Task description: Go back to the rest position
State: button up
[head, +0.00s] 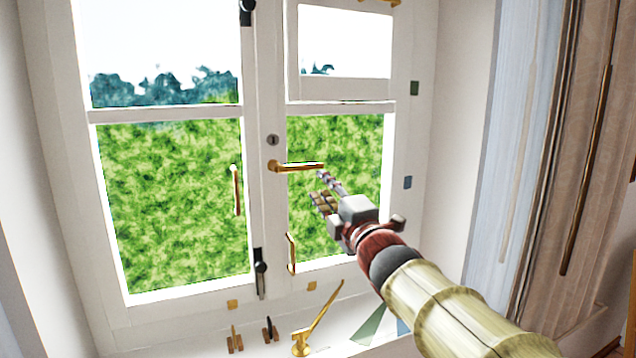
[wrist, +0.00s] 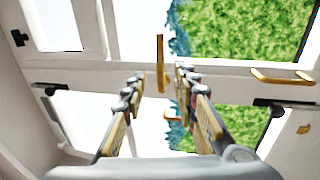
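My gripper (head: 324,187) is raised in front of the right-hand sash of a white window (head: 265,220). In the wrist view my gripper (wrist: 158,82) has its two fingers apart, with nothing held between them. The brass lever handle (head: 298,166) sticks out horizontally from the window's middle post, just above and left of the fingers in the head view. In the wrist view this handle (wrist: 162,64) shows in the gap between the fingertips, seemingly beyond them. I cannot tell how far the fingers are from it, but no grip shows.
Brass pull handles (head: 237,190) and (head: 291,254) are on the sashes. The sill holds a brass stay (head: 301,345) and small latches (head: 270,330). A pale curtain (head: 512,130) and wooden panel (head: 590,150) with a long handle stand right. Open air lies between window and curtain.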

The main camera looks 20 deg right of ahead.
jog(key=shift+s, duration=0.15)
dwell(0.4)
jog(key=s+d+f+m+g+h, duration=0.2)
jog(key=s+d+f+m+g, duration=0.15)
jog(key=f+m, duration=0.5)
jog(key=s+d+f+m+g+h, duration=0.25)
jog(key=s+f+m+g, duration=0.2)
jog(key=f, duration=0.75)
jog(key=s+a+f+m+g+y, duration=0.2)
jog(key=s+a+f+m+g, duration=0.35)
jog(key=s+f, duration=0.6)
jog(key=s+a+f+g+y, duration=0.1)
jog(key=s+a+y, duration=0.1)
jog(key=s+a, duration=0.8)
jog(key=shift+s+f, duration=0.2)
jog(key=shift+s, duration=0.95)
